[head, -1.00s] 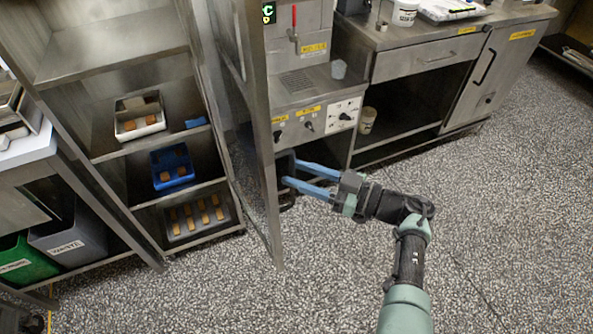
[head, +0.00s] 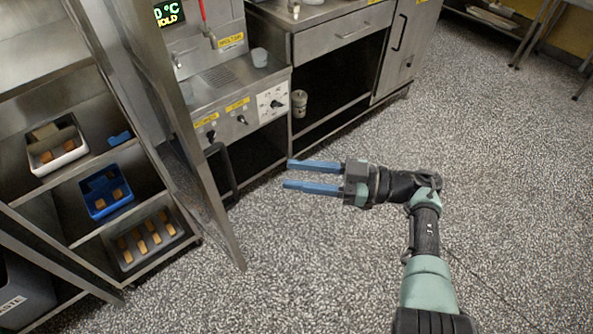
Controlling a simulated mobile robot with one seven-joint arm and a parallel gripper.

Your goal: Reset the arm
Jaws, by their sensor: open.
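My gripper (head: 288,174) has two long blue fingers. They point left in the head view and stand apart with nothing between them. The arm reaches up from the lower right, bent at the wrist, and the gripper is over bare speckled floor. The fingertips are to the right of the steel machine's dark handle (head: 223,172) and appear clear of it.
A steel rack (head: 75,165) at left holds a white bin (head: 67,160), a blue bin (head: 119,206) and a tray (head: 126,257) of brown bars. A steel upright (head: 205,190) stands left of the gripper. The counter (head: 335,35) is behind. Floor (head: 500,150) at right is clear.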

